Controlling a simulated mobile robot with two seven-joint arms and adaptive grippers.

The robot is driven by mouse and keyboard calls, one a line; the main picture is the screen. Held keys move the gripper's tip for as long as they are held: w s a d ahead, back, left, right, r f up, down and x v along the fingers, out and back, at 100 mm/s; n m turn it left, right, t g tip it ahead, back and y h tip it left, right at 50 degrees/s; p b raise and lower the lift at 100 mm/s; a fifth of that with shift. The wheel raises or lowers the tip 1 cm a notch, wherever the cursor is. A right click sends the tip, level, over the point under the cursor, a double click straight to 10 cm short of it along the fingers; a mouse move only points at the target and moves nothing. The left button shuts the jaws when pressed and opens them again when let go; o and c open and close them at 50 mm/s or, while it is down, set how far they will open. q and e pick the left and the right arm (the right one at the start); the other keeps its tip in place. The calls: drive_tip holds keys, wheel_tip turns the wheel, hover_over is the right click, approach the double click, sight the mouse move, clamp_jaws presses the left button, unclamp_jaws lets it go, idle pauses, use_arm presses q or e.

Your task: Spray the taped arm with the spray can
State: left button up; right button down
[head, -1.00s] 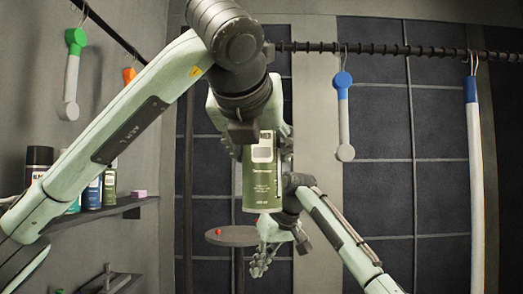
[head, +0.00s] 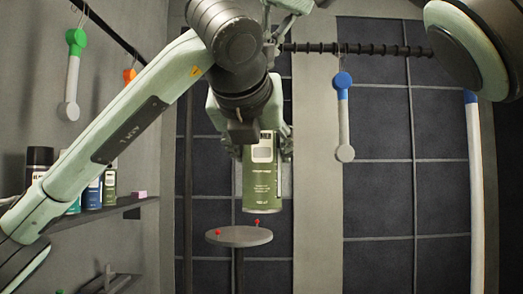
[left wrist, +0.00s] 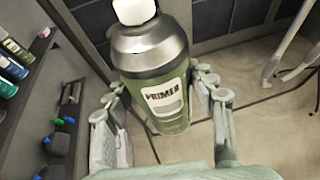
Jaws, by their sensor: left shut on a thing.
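My left gripper (head: 264,150) is shut around the body of a green spray can (head: 262,185). The can is upright in the head view. In the left wrist view the can (left wrist: 172,110) shows a "PRIMER" label and a white top, with a finger on each side. Grey arm pieces hang from a rail: one with a blue upper end (head: 343,115) right of the can, and one with a green end (head: 72,75) at left.
A round stand (head: 238,237) with small red pieces is below and behind the can. A wall shelf (head: 125,205) at left holds several cans and a pink block (head: 139,194). A dark rail (head: 390,50) crosses the back. Room between can and blue-ended piece is clear.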

drive_tip(key=s+r, duration=0.2)
drive_tip(key=shift+s+d, duration=0.25)
drive_tip(key=shift+s, duration=0.05)
drive_tip(key=shift+s+f, duration=0.15)
drive_tip(key=shift+f, duration=2.65)
drive_tip(key=shift+f, duration=0.25)
drive_tip(key=shift+f, duration=0.9)
use_arm(q)
drive_tip(key=shift+r, duration=0.1)
use_arm(e)
drive_tip(key=shift+r, duration=2.55)
